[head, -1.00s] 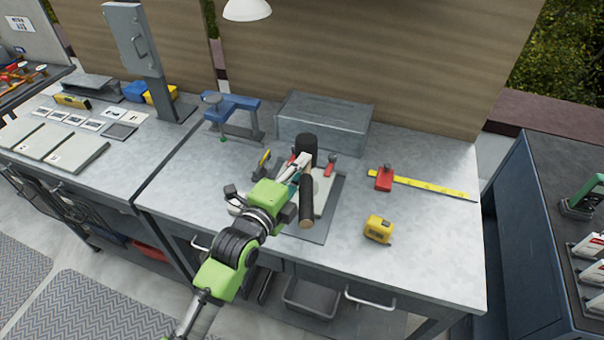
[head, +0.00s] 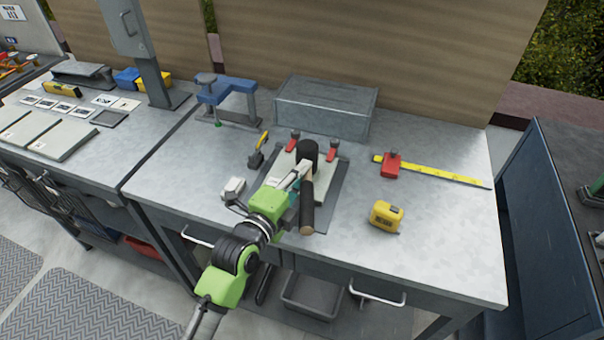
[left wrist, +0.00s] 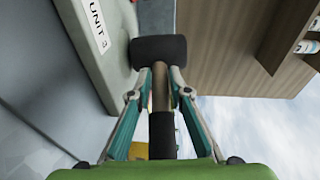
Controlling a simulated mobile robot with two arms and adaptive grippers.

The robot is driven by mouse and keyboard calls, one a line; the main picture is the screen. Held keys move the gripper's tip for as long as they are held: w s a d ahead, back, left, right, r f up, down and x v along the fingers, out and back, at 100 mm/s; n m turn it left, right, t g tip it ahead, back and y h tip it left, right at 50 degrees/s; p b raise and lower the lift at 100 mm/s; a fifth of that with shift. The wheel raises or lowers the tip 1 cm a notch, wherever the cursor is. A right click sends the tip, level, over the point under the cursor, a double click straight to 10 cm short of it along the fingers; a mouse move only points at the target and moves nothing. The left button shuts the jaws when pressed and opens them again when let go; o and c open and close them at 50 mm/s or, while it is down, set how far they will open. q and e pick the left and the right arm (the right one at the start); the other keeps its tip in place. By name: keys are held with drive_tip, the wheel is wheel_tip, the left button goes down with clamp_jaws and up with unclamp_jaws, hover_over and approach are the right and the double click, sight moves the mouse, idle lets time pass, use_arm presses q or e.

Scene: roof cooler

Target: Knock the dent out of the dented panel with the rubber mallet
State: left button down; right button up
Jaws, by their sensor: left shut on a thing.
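My left gripper (head: 301,178) is shut on the handle of the rubber mallet. The mallet has a black head (head: 308,149) and a wooden handle with a black grip (head: 306,205). The left wrist view shows its black head (left wrist: 158,50) beyond the fingertips (left wrist: 160,78). An off-white panel (head: 285,168) lies beneath the mallet, on a dark plate with red clamps. A panel marked "UNIT 3" (left wrist: 98,55) shows beside the mallet head in the left wrist view. I cannot tell whether they touch. No dent is discernible. My right gripper is not in view.
Red clamps (head: 332,149) stand at the plate's back edge. A grey metal box (head: 325,108) and blue vise-like tool (head: 226,92) stand behind. A yellow tape measure (head: 386,215) and yellow rule (head: 445,174) lie at right. The bench's front right is clear.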

use_arm(q)
drive_tip(key=shift+r, duration=0.2)
wheel_tip(320, 180, up, 6)
drive_tip(key=p, duration=0.6)
drive_tip(key=shift+f, duration=0.1)
wheel_tip(320, 180, down, 7)
drive_tip(key=b, duration=0.5)
drive_tip(key=shift+f, duration=0.15)
drive_tip(key=shift+r+p, duration=0.25)
drive_tip(key=shift+p, duration=0.05)
wheel_tip(320, 180, up, 6)
drive_tip(key=p, duration=0.6)
